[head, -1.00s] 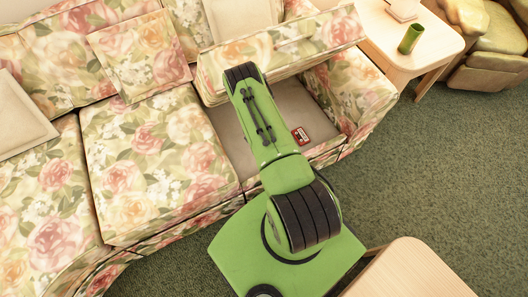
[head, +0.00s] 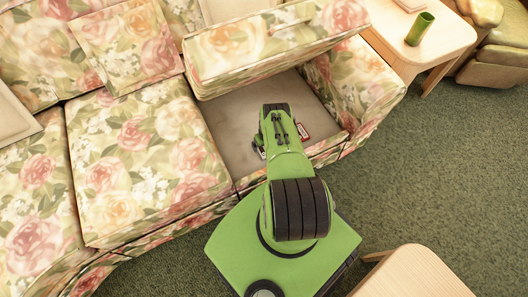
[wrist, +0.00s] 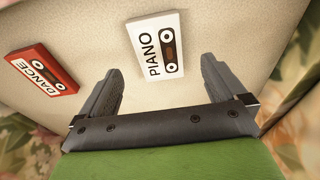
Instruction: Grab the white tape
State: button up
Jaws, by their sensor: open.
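The white tape (wrist: 157,47), a cassette labelled PIANO, lies flat on the beige floor of the sofa's open compartment in the wrist view. My gripper (wrist: 160,68) is open, with one finger to each side of the tape's near end in the picture. I cannot tell how high the fingers are above it. A red cassette (wrist: 41,70) labelled DANCE lies to the left of the white one. In the head view the red cassette (head: 303,131) shows to the right of my arm, while my arm largely hides the gripper and white tape.
The floral sofa's raised seat cushion (head: 275,45) stands behind the compartment (head: 228,118). Its front edge and right armrest (head: 350,90) bound the space. A side table (head: 440,40) with a green cup (head: 419,29) is at upper right. A wooden table (head: 415,272) stands at lower right.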

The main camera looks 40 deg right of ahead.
jog(key=f+b, duration=0.2)
jog(key=f, duration=0.1)
jog(key=f+b, duration=0.1)
jog(key=f, duration=0.1)
jog(key=shift+w+d+f+b, duration=0.1)
jog(key=shift+w+d+b, duration=0.05)
jog(key=shift+w+b, duration=0.25)
